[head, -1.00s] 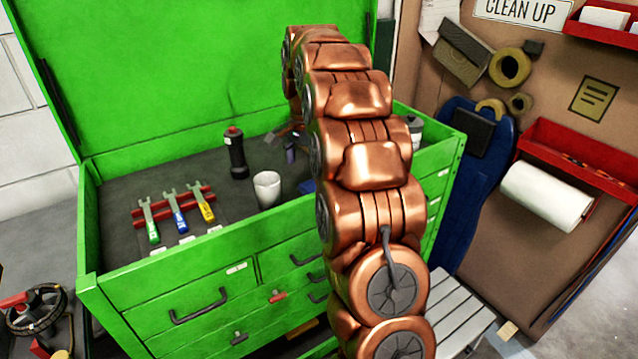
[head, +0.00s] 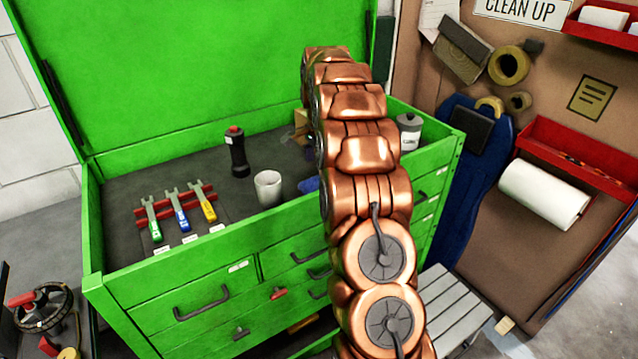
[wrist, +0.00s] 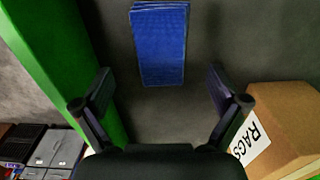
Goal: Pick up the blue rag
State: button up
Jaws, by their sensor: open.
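The blue rag (wrist: 158,45) lies folded flat on the dark top tray of the green tool chest in the wrist view. In the head view only a small blue part (head: 309,184) shows beside my arm, which hides the rest. My gripper (wrist: 160,85) is open and empty in the wrist view. Its two fingers are spread wider than the rag, and the rag lies ahead of them, toward the top of the picture. In the head view my arm mostly hides the gripper.
A cardboard box marked RAGS (wrist: 288,125) stands close to the right finger. The chest's green wall (wrist: 75,60) runs along the left. A grey cup (head: 268,188), a black flashlight (head: 237,152) and several wrenches (head: 180,210) share the tray. A white canister (head: 409,132) stands behind my arm.

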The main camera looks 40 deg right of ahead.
aim_at(319, 181)
jog(key=shift+w+f+p, duration=0.1)
jog(key=shift+f+p, duration=1.1)
jog(key=shift+f, duration=1.15)
jog(key=shift+c, duration=0.3)
jog(key=c, duration=1.1)
jog(key=shift+r, duration=0.2)
notch_tip(319, 181, up, 10)
jog(key=b, duration=0.3)
jog(key=shift+f+b, duration=0.1)
jog(key=shift+b, duration=0.3)
